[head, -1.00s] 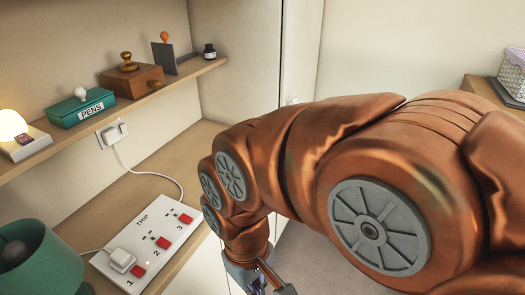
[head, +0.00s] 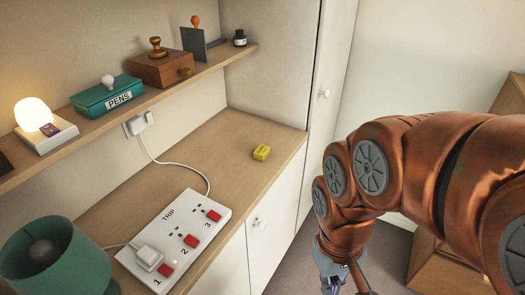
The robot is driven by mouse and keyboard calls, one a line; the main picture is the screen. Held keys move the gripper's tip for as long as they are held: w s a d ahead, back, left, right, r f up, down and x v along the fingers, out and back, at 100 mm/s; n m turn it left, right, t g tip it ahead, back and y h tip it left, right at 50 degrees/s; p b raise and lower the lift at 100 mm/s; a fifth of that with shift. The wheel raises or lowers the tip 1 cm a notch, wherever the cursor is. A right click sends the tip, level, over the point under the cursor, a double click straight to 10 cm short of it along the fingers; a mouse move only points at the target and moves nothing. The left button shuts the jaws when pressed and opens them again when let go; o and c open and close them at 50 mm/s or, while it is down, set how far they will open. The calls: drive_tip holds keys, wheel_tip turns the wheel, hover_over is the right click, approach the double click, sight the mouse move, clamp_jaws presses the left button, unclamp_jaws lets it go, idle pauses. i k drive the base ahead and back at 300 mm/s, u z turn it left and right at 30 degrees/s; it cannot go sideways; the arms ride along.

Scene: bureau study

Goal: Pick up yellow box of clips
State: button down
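The yellow box of clips (head: 261,153) is a small yellow block with dark marks on top. It sits on the wooden counter (head: 205,158), near its right front edge, in the head view. My gripper (head: 345,290) is at the bottom of the view, to the right of the counter and apart from the box. Its fingertips are cut off by the frame edge, so I cannot tell whether it is open or shut.
A white power strip (head: 177,240) with red switches and a cable lies on the counter, left of the box. A green lamp (head: 55,258) stands at lower left. A shelf above holds a green pens box (head: 107,97), a wooden box (head: 160,69) and a glowing lamp (head: 35,115).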

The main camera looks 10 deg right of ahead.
sight(261, 153)
drive_tip(key=u, duration=0.4)
drive_tip(key=k, duration=0.4)
drive_tip(key=u, duration=0.85)
drive_tip(key=i, duration=0.75)
drive_tip(key=z, duration=0.75)
